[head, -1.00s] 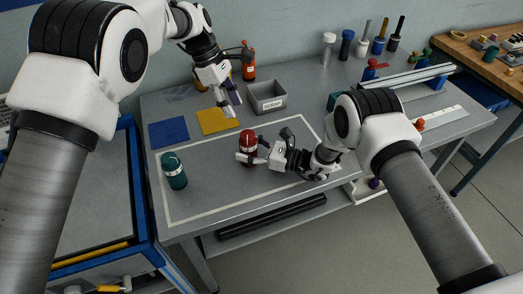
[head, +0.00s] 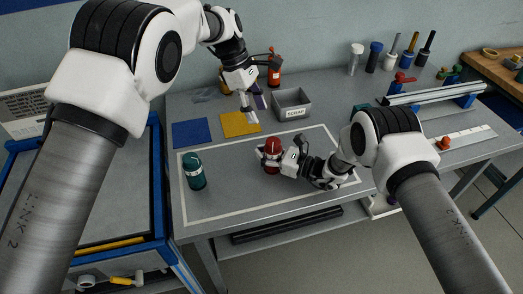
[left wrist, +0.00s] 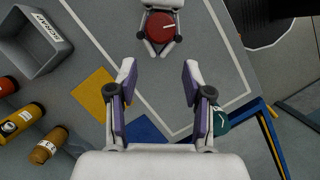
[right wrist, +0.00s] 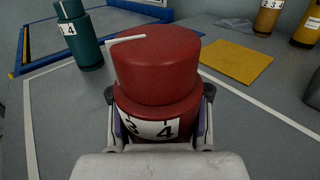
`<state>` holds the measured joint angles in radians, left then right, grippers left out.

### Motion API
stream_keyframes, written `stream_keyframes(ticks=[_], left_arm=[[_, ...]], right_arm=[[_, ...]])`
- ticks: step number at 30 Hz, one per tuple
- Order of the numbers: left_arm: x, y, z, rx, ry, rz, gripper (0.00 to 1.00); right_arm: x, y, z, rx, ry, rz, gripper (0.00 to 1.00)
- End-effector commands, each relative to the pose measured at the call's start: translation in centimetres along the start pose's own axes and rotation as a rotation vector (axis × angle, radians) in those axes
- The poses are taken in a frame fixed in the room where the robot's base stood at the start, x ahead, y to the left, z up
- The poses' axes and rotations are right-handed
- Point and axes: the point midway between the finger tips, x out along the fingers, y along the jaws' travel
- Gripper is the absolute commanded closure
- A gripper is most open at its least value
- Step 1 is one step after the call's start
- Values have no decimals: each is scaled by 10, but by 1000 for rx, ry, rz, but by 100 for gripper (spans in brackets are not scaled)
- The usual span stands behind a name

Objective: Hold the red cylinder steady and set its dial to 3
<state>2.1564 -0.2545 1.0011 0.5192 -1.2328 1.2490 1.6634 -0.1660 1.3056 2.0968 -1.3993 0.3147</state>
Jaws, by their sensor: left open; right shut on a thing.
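The red cylinder (head: 272,146) stands upright inside the white outline on the grey table. My right gripper (head: 275,161) is shut around its lower body from the right. In the right wrist view the red cylinder (right wrist: 155,75) shows a white band with 3 and 4 facing me. The white line on its round cap lies at the left rim, left of the 3. My left gripper (head: 250,112) is open and empty, above the table near the yellow mat. In the left wrist view the red cap (left wrist: 162,27) is beyond the open fingertips (left wrist: 157,75), apart from them.
A teal cylinder (head: 194,172) stands to the left inside the outline. A blue mat (head: 193,134), a yellow mat (head: 240,124) and a grey SCRAP bin (head: 292,105) lie behind. A rail fixture (head: 430,92) lies at right.

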Motion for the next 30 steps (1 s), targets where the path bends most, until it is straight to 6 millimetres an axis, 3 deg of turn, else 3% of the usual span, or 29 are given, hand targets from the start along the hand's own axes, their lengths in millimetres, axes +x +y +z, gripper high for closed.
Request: stream_keyframes(ticks=[2,6,11,20,30], left_arm=[[-2,-6,2,29,-8,-30,32],[-34,2,17,189,-16,-69,32],[-40,13,19,313,-25,-103,32],[8,12,12,309,-43,-126,32],[86,3,13,307,-42,-124,32]], right_arm=[[0,0,0,0,0,0,100],[0,0,0,0,0,0,100],[0,0,0,0,-1,0,100],[0,0,0,0,0,0,100],[0,0,0,0,0,0,100]])
